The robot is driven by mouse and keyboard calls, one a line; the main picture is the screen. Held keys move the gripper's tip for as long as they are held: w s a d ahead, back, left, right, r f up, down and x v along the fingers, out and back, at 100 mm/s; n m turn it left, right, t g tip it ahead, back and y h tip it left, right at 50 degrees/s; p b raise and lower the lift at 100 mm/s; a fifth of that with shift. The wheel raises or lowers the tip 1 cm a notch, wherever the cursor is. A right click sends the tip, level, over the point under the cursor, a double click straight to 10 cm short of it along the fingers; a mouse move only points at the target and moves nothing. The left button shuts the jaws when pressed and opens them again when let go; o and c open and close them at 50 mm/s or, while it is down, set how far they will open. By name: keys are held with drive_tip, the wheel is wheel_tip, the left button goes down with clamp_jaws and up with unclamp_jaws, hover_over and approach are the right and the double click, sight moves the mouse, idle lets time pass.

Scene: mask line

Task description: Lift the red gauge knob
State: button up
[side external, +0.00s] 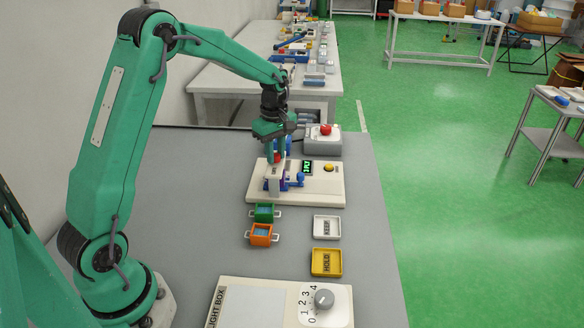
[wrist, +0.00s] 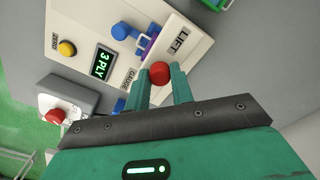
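The red gauge knob (wrist: 160,72) is round and shows between the tips of my gripper's two green fingers in the wrist view. It sits at the gauge device (wrist: 201,30), beside the LIFT and GAUGE labels. My gripper (wrist: 162,83) points down at it, with its fingers spread about the knob's width. I cannot tell whether they press on it. In the side view my gripper (side external: 277,147) is over the left part of the device (side external: 325,186), with a bit of the red knob (side external: 277,157) below it.
The device carries a green 3 PLY display (wrist: 103,62), a yellow button (wrist: 67,48) and a blue-handled part (wrist: 122,32). A grey box with a red button (side external: 325,130) stands behind. Green (side external: 264,212) and orange (side external: 261,234) holders, KEEP (side external: 327,226) and HOLD (side external: 326,262) trays lie in front.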

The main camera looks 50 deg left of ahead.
sight(276, 155)
clamp_jaws()
drive_tip(key=shift+r, duration=1.35)
drive_tip(key=o, duration=0.9)
unclamp_jaws()
drive_tip(key=shift+f, duration=0.1)
drive_tip(key=shift+c, duration=0.2)
wheel_tip(276, 155, up, 8)
